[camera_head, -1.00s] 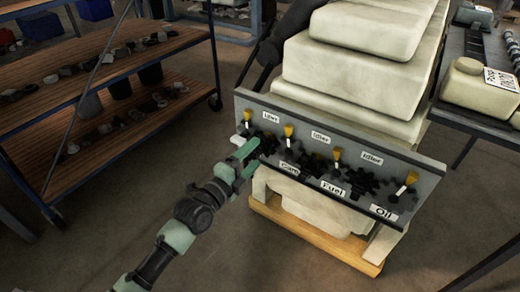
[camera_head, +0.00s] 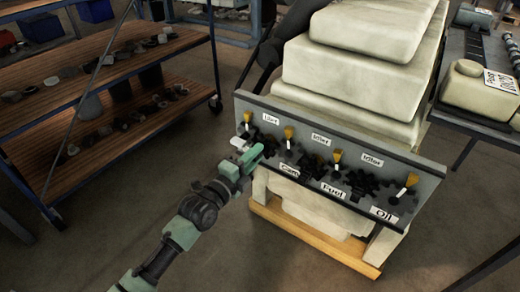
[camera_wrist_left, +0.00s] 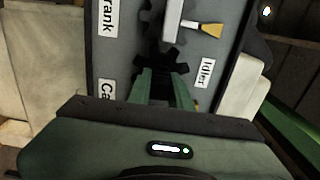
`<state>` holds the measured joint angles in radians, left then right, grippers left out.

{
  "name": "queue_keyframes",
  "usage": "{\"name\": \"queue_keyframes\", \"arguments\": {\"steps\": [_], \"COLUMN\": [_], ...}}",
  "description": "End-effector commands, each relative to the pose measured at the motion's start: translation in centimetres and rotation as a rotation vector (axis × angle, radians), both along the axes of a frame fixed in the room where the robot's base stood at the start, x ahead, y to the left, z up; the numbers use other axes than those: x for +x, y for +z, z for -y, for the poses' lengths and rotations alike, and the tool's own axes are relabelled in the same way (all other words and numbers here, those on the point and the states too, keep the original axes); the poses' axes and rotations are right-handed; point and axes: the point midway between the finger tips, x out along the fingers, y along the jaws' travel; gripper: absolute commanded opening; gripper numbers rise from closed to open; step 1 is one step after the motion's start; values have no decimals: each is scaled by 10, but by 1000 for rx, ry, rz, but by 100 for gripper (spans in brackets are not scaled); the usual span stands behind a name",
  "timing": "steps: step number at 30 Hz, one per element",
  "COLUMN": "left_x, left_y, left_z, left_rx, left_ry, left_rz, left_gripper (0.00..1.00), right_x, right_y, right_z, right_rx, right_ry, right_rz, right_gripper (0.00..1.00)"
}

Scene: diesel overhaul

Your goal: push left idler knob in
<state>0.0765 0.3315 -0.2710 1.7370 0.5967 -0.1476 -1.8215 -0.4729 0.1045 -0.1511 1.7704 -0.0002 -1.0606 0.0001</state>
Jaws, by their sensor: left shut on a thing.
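The left idler knob (camera_head: 247,117) is a yellow, brush-like handle at the left end of the grey panel (camera_head: 310,127). It also shows in the left wrist view (camera_wrist_left: 208,27), beside a pale grey block. My left gripper (camera_head: 262,149) is at the panel's left part, below and right of this knob and apart from it. In the left wrist view its green fingers (camera_wrist_left: 166,88) are on either side of a dark toothed gear (camera_wrist_left: 175,66), and they look shut on it. The fingertips are partly hidden against dark parts. My right gripper is not in view.
More yellow knobs (camera_head: 289,133) and dark gears (camera_head: 360,182) line the panel to the right. Pale engine blocks (camera_head: 350,55) rise behind it. A wooden shelf cart (camera_head: 130,70) stands left. Open floor (camera_head: 100,220) lies in front.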

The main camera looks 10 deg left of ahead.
Motion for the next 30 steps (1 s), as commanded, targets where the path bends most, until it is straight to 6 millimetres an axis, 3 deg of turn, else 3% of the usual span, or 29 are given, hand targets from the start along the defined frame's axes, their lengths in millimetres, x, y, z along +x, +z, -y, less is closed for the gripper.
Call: {"name": "queue_keyframes", "arguments": {"steps": [19,20,24,25,30], "left_x": [21,21,21,21,21], "left_y": [-1,-1,-1,-1,0], "left_z": [8,8,7,7,7], "left_rx": [0,1,0,0,0], "left_ry": [0,0,0,0,0], "left_rz": [-1,-2,-1,-1,-1], "left_gripper": [0,25,64,69,69], "right_x": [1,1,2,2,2], "right_y": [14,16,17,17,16], "right_z": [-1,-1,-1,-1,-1], "right_rx": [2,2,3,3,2], "right_ry": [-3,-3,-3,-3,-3], "right_rz": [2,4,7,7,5], "right_gripper": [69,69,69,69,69]}}
